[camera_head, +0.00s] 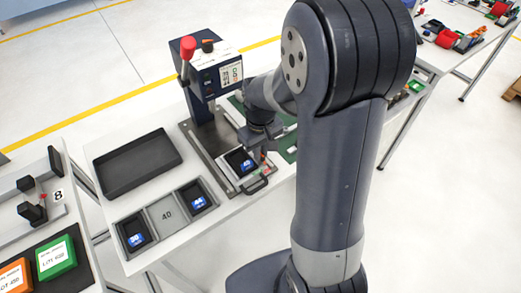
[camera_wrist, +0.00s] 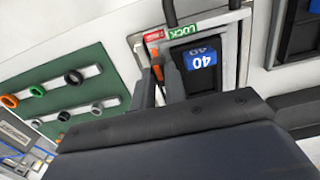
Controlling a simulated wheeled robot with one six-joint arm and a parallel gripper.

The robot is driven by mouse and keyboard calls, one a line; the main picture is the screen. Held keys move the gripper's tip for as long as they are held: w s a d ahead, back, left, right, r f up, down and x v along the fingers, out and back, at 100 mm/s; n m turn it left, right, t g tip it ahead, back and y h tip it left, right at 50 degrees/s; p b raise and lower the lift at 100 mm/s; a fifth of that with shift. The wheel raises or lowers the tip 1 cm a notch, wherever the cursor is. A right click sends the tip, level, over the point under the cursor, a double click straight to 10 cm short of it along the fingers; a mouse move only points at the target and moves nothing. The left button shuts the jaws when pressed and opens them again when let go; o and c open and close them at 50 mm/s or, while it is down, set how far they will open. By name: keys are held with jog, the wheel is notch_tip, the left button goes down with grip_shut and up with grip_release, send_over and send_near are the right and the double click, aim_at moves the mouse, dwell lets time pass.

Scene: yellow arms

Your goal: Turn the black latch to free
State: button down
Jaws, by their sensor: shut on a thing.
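My gripper (camera_wrist: 158,82) is shut at the corner of the fixture, beside the blue block marked 40 (camera_wrist: 200,57). Its two dark fingers are around a small part with an orange end (camera_wrist: 154,54), taken to be the black latch; most of it is hidden by the fingers. Beyond the fingers lie a green LOCK label (camera_wrist: 182,32) and a red label (camera_wrist: 155,35) whose word is too small to read. In the head view my gripper (camera_head: 263,160) is low at the right edge of the fixture holding the blue block (camera_head: 245,163).
A press with a red-knobbed lever (camera_head: 187,48) stands behind the fixture. A black tray (camera_head: 138,163) and a grey holder marked 40 (camera_head: 166,214) lie to the left. A green board with several rings (camera_wrist: 75,95) is beside my gripper in the wrist view. A black bar handle (camera_head: 256,185) edges the fixture.

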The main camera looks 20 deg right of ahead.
dwell(0.5)
jog(key=c, duration=1.4)
grip_release()
jog(key=shift+c, duration=0.2)
notch_tip(320, 180, up, 11)
jog(key=shift+f, duration=0.15)
notch_tip(320, 180, down, 11)
jog(key=shift+r, duration=0.15)
